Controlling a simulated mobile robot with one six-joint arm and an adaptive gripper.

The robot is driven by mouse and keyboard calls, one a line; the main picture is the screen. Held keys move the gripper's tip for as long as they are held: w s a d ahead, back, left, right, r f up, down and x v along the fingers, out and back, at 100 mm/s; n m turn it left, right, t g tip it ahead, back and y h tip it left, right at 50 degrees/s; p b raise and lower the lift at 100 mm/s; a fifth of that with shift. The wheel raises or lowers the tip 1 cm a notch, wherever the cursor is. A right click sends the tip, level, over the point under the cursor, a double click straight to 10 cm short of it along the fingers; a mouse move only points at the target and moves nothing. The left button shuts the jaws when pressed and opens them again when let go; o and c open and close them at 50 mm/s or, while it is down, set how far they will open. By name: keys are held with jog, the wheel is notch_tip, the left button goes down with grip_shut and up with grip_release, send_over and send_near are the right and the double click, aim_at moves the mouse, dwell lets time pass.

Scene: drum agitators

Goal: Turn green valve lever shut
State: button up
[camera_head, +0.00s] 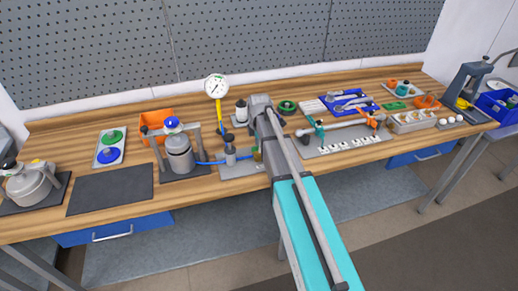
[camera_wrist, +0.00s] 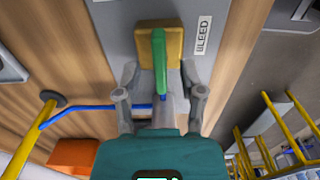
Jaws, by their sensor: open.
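The green valve lever (camera_wrist: 160,62) shows in the wrist view, upright in the picture and in front of a brass-coloured valve block (camera_wrist: 175,40). The block is on a grey plate (camera_wrist: 117,25) with a BLEED label (camera_wrist: 203,35). My gripper (camera_wrist: 160,82) is open, with one grey finger on each side of the lever. I see gaps between the fingers and the lever; its lower end is close to my teal gripper body.
In the head view, a pressure gauge (camera_head: 216,87) stands on a yellow stem left of my arm. A grey canister (camera_head: 179,153) in a frame and a blue hose (camera_head: 210,162) are close by. An orange bin (camera_head: 155,122) is behind. Tools and trays fill the right side.

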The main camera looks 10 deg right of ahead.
jog(key=shift+f, duration=0.2)
grip_shut()
dwell(0.3)
